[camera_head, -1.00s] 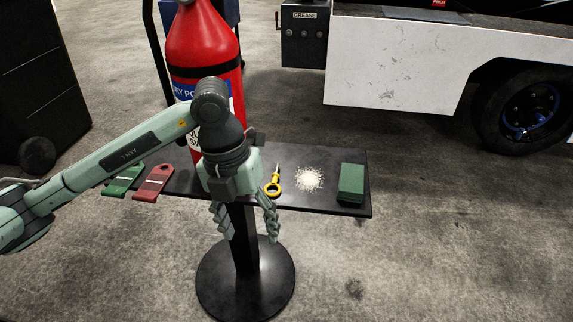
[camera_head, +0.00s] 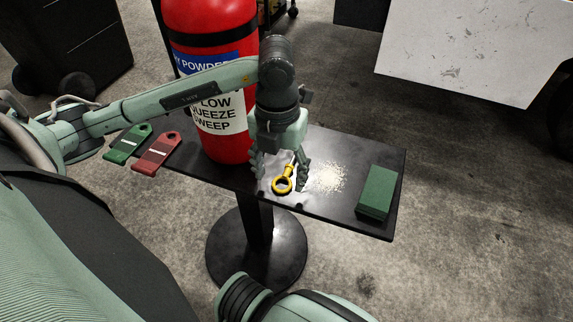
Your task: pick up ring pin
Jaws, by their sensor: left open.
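The yellow ring pin (camera_head: 283,186) lies on the black stand top (camera_head: 340,216), with its ring toward me and its shaft pointing away. My left gripper (camera_head: 280,174) is open and points down over the pin. Its two fingers stand on either side of the pin, and the far part of the shaft is partly hidden under the gripper. I cannot tell whether a finger touches the pin. My right gripper is not in view; a link of my own arm shows at the bottom.
A red fire extinguisher (camera_head: 216,140) stands just left of my left gripper. A pale granular patch (camera_head: 328,179) and a green block (camera_head: 377,193) lie to the right. Green (camera_head: 127,143) and red (camera_head: 157,153) tags lie at the left end.

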